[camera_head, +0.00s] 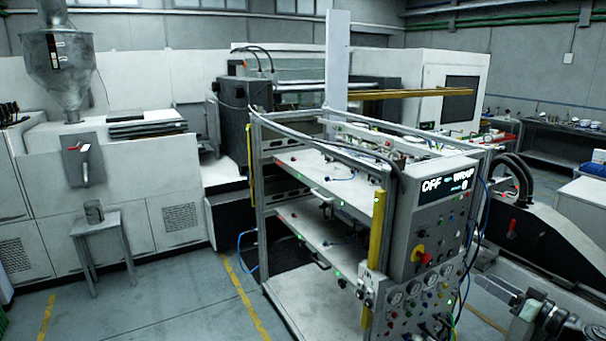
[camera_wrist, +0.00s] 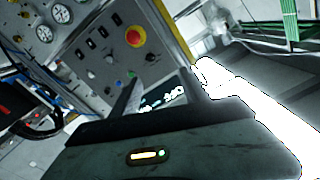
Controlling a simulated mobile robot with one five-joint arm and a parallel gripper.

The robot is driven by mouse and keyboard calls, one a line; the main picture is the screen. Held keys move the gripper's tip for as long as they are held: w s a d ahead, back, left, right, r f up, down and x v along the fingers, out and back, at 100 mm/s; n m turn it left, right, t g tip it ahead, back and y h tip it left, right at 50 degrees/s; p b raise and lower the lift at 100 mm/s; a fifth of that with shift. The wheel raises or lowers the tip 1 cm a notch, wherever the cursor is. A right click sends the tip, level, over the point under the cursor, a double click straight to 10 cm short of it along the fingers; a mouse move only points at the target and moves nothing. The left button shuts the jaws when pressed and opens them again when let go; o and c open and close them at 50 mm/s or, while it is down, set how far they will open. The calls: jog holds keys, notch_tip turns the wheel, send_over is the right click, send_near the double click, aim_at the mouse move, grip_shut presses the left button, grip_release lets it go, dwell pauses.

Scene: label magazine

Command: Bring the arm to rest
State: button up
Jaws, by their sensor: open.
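My gripper (camera_wrist: 157,88) shows in the wrist view with its two fingers apart and nothing between them. Behind it is the grey control panel (camera_wrist: 92,62), which appears tilted in that view. In the head view the panel (camera_head: 404,243) stands at the front of the metal frame, with a lit display (camera_head: 447,184) reading OFF and a word like WRAP. Part of my arm appears at the lower right of the head view, right of the panel. How far the fingertips are from the panel is hard to tell.
A red knob on yellow (camera_head: 421,256) sticks out from the panel and shows in the wrist view (camera_wrist: 135,37). Loose cables hang at the panel's right side. A yellow post (camera_head: 377,228) stands left of it. A stool (camera_head: 99,240) stands far left; open floor lies in front.

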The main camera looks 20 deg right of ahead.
jog(key=w+a+f+n+g+y+b, duration=0.1)
jog(key=w+a+f+n+g+y, duration=0.1)
jog(key=w+a, duration=0.65)
jog(key=w+a+f+n+g+y, duration=0.2)
jog(key=w+a+n+y, duration=0.15)
jog(key=a, duration=0.95)
jog(key=w+a+f+n+g+y+b, duration=0.1)
jog(key=w+a+f+g+y, duration=0.15)
jog(key=w+a, duration=0.6)
jog(key=s+a+f+n+g+h, duration=0.1)
jog(key=a+f+g, duration=0.25)
jog(key=a, duration=0.65)
jog(key=s+a+f+n+g+h, duration=0.1)
jog(key=a+f+g, duration=0.3)
jog(key=a, duration=0.6)
jog(key=s+a+f+g+h+b, duration=0.1)
jog(key=s+a+f+g+h, duration=0.3)
jog(key=a+f, duration=0.5)
jog(key=s+d+f+m+h, duration=0.1)
jog(key=d+f+m+h, duration=0.1)
jog(key=d, duration=0.3)
jog(key=s+d+f+m+h, duration=0.2)
jog(key=d+m+h, duration=0.2)
jog(key=d+m, duration=0.1)
jog(key=shift+d+f+t, duration=0.15)
jog(key=shift+d+t, duration=0.15)
jog(key=shift+d, duration=0.45)
jog(key=shift+s, duration=0.1)
